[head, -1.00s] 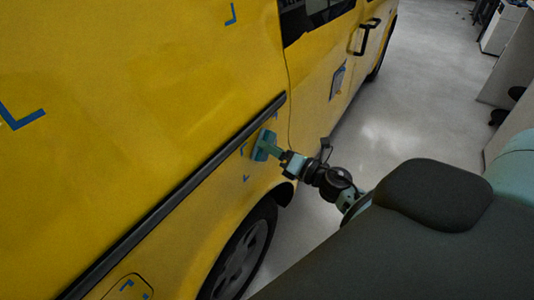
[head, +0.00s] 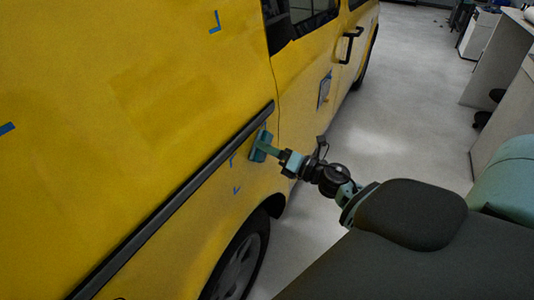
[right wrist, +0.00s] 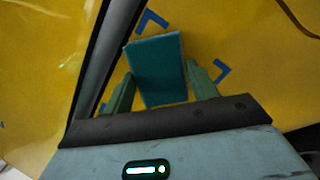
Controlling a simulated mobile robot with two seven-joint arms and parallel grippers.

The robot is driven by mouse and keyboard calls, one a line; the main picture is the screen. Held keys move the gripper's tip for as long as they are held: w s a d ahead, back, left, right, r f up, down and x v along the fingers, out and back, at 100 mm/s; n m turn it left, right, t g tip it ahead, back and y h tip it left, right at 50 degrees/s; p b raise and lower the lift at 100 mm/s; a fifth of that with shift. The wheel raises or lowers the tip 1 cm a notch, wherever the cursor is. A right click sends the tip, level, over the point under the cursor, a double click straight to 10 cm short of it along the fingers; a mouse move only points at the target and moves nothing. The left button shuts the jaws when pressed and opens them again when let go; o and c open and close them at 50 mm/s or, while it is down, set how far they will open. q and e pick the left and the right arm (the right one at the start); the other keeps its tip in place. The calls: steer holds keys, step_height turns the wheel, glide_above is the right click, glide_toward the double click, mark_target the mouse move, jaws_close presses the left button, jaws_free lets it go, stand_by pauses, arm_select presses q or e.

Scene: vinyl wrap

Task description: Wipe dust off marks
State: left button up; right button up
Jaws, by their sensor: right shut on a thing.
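The yellow van (head: 150,120) fills the left of the head view. Blue corner marks are on its side: one high up (head: 215,22), one low (head: 237,190), and one at the left edge (head: 7,128). My right gripper (head: 281,155) is shut on a teal wiping pad (head: 261,146), which is held against or very close to the van's side below the black trim strip. In the right wrist view the teal pad (right wrist: 158,68) sits between the two fingers, with blue corner marks on both sides of it (right wrist: 152,21) (right wrist: 222,72). Dust is hard to make out. My left gripper is out of view.
A black trim strip (head: 180,205) runs along the van above the wheel (head: 240,270). A door handle (head: 350,45) and a small blue-framed card (head: 324,90) are further along. The grey floor (head: 400,120) is clear; desks (head: 505,60) stand at the right.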

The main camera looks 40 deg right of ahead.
steer(key=shift+d+r+v, duration=0.1)
steer(key=shift+v, duration=1.35)
steer(key=shift+d+r+v, duration=0.1)
steer(key=shift+r+v, duration=0.05)
steer(key=shift+v, duration=1.3)
steer(key=v, duration=0.3)
steer(key=shift+d+r, duration=0.15)
